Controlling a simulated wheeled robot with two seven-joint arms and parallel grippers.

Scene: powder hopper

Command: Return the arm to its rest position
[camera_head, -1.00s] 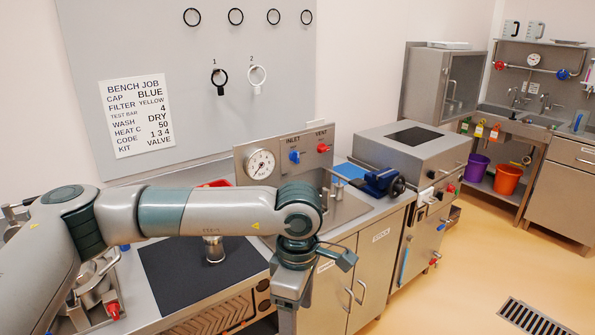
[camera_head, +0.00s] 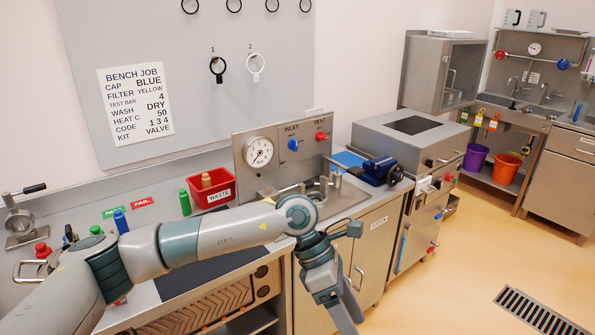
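My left arm (camera_head: 215,237) reaches in from the lower left and crosses in front of the bench. Its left gripper (camera_head: 348,315) hangs down in front of the steel cabinet doors, past the bench's front edge. The fingers point down and run to the bottom of the picture. Their gap is not clear, and I see nothing held in them. My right gripper is not in view.
A dark mat (camera_head: 200,284) lies under the arm. Open floor (camera_head: 440,285) is at the right.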

